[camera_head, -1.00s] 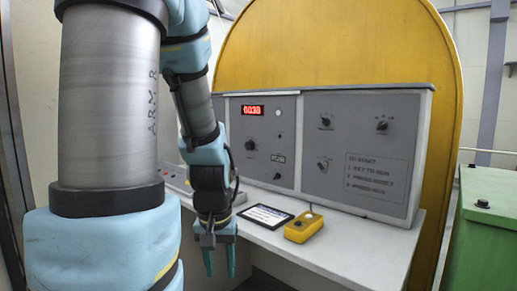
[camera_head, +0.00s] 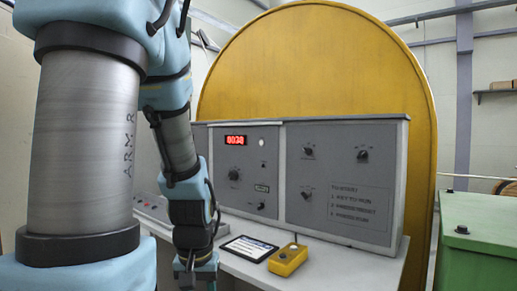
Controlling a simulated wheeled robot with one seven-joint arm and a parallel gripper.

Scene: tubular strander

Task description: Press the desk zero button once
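The grey control desk panel (camera_head: 345,150) stands across the middle, with a red lit display (camera_head: 236,140) that seems to read 0038. A small pale round button or lamp (camera_head: 262,141) sits right of the display. I cannot read which control is marked zero. My gripper (camera_head: 196,279) points down at the bottom edge, left of the yellow box and apart from it. Its fingers look spread and empty; their tips are cut off by the frame.
A dark-framed tablet or card (camera_head: 249,248) lies between my gripper and the yellow box. A low sloped console with small buttons (camera_head: 152,209) is at the left, partly behind my arm. A green cabinet (camera_head: 482,235) stands at the right. A large yellow disc (camera_head: 320,60) rises behind.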

